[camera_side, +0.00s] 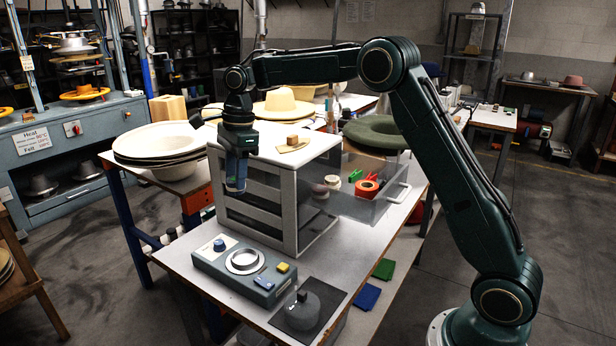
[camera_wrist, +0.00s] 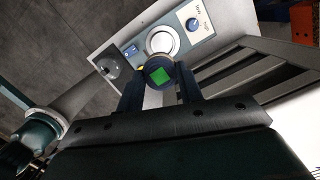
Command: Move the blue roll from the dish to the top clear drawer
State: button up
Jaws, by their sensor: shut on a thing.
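My gripper (camera_side: 236,188) hangs pointing down beside the left front of the drawer cabinet (camera_side: 262,168), above the control box. It is shut on the blue roll (camera_side: 236,177), which is mostly hidden by the fingers. In the wrist view, my gripper (camera_wrist: 160,88) has a dark round end with a green square face between its fingers. The round, pale metal dish (camera_side: 245,261) is on the control box and looks empty; it also shows in the wrist view (camera_wrist: 162,41). The top clear drawer (camera_side: 375,203) is pulled out to the right of the cabinet.
A wooden block (camera_side: 292,141) sits on the cabinet top. The control box (camera_side: 215,264) and a grey weight (camera_side: 302,309) on a dark mat stand in front.

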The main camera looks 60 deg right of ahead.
jog(key=shift+d, duration=0.1)
jog(key=s+d+r, duration=0.2)
jog(key=s+d, duration=1.5)
jog(key=s, duration=0.5)
jog(key=shift+m, duration=0.3)
jog(key=shift+f, duration=4)
jog(key=shift+f, duration=0.15)
jog(key=o, duration=0.7)
notch_tip(320, 180, up, 12)
jog(key=d, duration=0.1)
jog(key=shift+s+d, duration=0.3)
jog(key=shift+d, duration=0.1)
